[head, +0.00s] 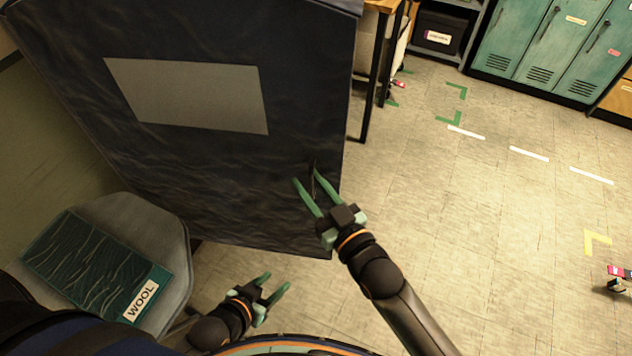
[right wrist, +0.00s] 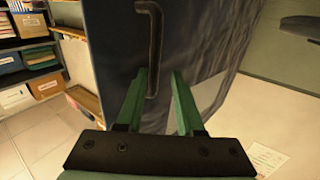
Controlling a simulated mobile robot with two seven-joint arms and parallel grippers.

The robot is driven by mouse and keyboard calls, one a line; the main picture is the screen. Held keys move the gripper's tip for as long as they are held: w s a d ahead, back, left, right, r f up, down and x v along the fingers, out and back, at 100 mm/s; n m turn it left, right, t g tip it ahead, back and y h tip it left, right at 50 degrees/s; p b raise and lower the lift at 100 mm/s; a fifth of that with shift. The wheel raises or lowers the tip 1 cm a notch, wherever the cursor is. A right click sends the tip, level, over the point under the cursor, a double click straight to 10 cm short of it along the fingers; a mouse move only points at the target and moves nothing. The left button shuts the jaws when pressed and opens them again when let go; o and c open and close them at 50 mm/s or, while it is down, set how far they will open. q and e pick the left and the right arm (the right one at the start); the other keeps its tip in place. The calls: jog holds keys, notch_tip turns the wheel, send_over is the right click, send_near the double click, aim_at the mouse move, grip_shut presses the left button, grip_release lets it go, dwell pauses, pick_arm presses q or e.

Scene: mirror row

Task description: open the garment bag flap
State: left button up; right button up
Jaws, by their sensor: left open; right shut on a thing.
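The garment bag flap (head: 220,180) is a large dark blue panel with a pale grey rectangle, filling the upper left of the head view. In the right wrist view the flap (right wrist: 195,50) stands ahead of my fingers. Its black handle (right wrist: 151,40) runs down between them. My right gripper (head: 306,176) is at the flap's lower right in the head view, shut on the handle, which is mostly hidden there. My left gripper (head: 277,283) is open and empty, below the flap's lower edge and apart from it.
A grey chair (head: 175,225) with a teal package (head: 90,265) labelled WOOL stands at the lower left, close to the flap. Teal lockers (head: 540,45) stand at the upper right. The tiled floor (head: 480,220) to the right is largely clear. Shelves with boxes (right wrist: 30,60) show at left in the right wrist view.

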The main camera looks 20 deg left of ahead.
jog(key=shift+o, duration=1.2)
jog(key=shift+a, duration=0.15)
jog(key=shift+d, duration=0.2)
jog(key=shift+s+d+f, duration=0.1)
jog(key=shift+s+d, duration=0.1)
jog(key=shift+d, duration=0.05)
jog(key=v, duration=1.1)
jog(key=shift+s+d+b, duration=0.2)
jog(key=shift+s+b, duration=0.15)
